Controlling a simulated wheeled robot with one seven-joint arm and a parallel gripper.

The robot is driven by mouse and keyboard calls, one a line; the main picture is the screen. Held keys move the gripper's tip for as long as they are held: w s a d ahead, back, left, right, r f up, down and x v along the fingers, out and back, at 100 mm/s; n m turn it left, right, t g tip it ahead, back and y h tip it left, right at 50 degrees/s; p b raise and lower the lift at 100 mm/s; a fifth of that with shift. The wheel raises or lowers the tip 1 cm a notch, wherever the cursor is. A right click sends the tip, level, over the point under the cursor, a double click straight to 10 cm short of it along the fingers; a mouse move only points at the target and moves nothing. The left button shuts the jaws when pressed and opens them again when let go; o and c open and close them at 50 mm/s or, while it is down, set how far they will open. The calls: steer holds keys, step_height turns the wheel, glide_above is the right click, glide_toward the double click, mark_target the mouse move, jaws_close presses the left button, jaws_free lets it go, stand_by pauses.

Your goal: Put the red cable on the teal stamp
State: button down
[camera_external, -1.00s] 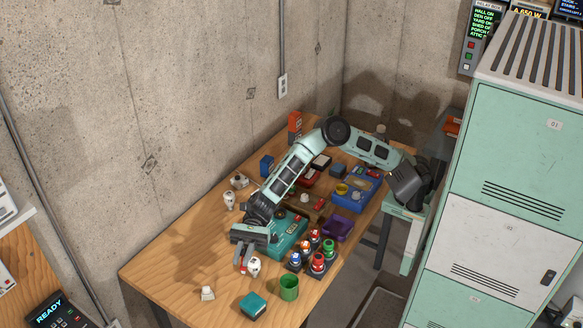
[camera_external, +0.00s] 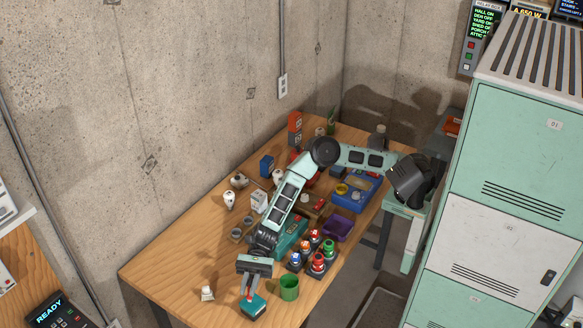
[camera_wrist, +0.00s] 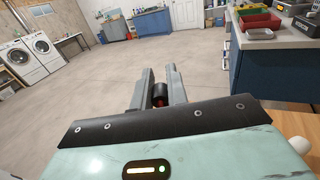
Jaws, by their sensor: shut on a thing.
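The teal stamp (camera_external: 254,308) is a small teal block near the table's front edge. My gripper (camera_external: 250,292) points down right over it. It is shut on the red cable (camera_external: 249,297), of which only a small red bit shows at the fingertips. The wrist view shows the cable (camera_wrist: 160,100) as a dark, partly red piece between the two fingers (camera_wrist: 160,92). I cannot tell whether the cable touches the stamp. My fingers hide part of the stamp, and the wrist view does not show it.
A green mug (camera_external: 289,288) stands close right of the stamp. A small white item (camera_external: 207,293) lies to the left. A purple tray (camera_external: 339,228) lies farther back.

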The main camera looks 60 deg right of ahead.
steer(key=shift+f, duration=1.65)
steer(key=shift+f, duration=0.2)
steer(key=c, duration=1.4)
jaws_free()
steer(key=shift+r+p, duration=0.3)
steer(key=shift+p, duration=0.05)
steer(key=v, duration=0.2)
steer(key=shift+w+d+f+b, duration=0.2)
steer(key=shift+d+f+b, duration=0.05)
steer(key=shift+b, duration=0.15)
steer(key=r, duration=0.3)
steer(key=r+b, duration=0.1)
steer(key=r, duration=0.3)
steer(key=shift+d+r, duration=0.15)
steer(key=shift+d, duration=0.05)
